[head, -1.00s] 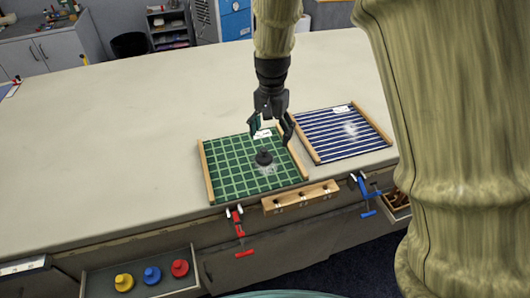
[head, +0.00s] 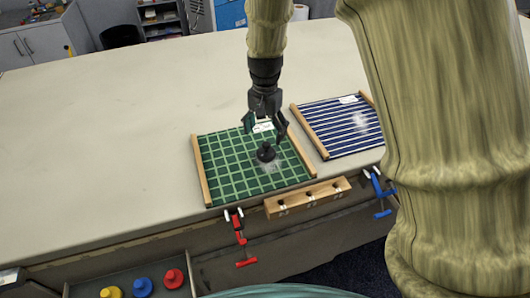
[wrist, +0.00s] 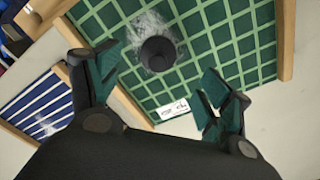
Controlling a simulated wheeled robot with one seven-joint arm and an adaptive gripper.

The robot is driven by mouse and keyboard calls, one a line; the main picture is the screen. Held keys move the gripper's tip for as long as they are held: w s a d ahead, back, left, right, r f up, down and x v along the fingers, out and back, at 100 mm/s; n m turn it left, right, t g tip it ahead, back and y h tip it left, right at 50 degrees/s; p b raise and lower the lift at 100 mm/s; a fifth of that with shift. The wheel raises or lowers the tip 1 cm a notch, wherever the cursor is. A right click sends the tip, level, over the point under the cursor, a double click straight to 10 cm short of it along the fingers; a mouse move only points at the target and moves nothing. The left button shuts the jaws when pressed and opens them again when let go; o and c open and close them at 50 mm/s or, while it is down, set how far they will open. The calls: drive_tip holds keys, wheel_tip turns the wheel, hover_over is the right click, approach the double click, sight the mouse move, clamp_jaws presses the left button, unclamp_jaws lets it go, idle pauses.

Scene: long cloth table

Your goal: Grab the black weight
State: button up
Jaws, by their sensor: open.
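The black weight (head: 266,153) stands upright on the green checked mat (head: 222,178), right of its middle. In the wrist view the weight (wrist: 158,54) shows from above, ahead of the fingers and between their lines. My gripper (head: 265,126) is open and empty, just behind and above the weight. Its two fingers (wrist: 163,92) are spread wide in the wrist view, and neither appears to touch the weight. The exact height of the fingertips over the mat is hard to tell.
A blue striped mat (head: 340,128) lies to the right. A wooden block with holes (head: 308,198), a red clamp (head: 238,235) and a blue clamp (head: 379,190) are at the front edge. An open drawer (head: 75,290) holds yellow, blue and red weights. The table's left is clear.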

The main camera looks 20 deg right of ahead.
sight(266, 143)
drive_tip(key=shift+w+d+f+p, duration=0.15)
drive_tip(key=shift+f+p, duration=0.45)
drive_tip(key=shift+f, duration=1.5)
drive_tip(key=shift+d+f+p, duration=0.1)
drive_tip(key=shift+f+p, duration=0.5)
drive_tip(key=shift+f, duration=1.5)
drive_tip(key=shift+c, duration=0.4)
drive_tip(key=c, duration=1.3)
drive_tip(key=shift+c, duration=0.4)
drive_tip(key=shift+r, duration=0.1)
